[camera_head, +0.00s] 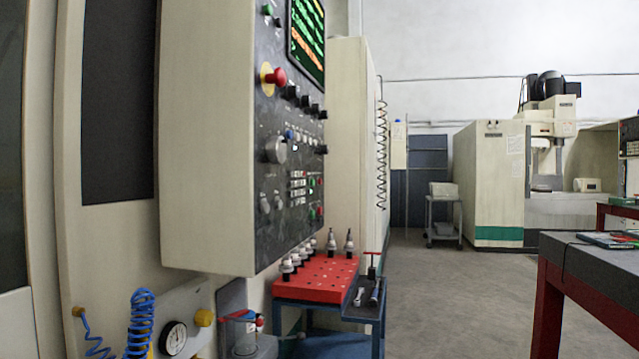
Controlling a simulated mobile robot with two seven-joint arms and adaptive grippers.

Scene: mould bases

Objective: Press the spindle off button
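The machine's control panel (285,150) is a dark upright face on a cream box in the left half of the head view, seen at a steep angle. It bears a red mushroom button (278,76) on a yellow ring, a grey dial (275,150), several black knobs and small lit keys. The labels are too small to read, so I cannot tell which one is spindle off. Neither of my grippers is in view.
Below the panel stands a red tool rack (315,278) with several tool holders. A coiled blue hose (141,320) and a gauge (173,338) are at lower left. A dark-topped table with red legs (590,265) stands at right. The grey floor (430,300) between is clear.

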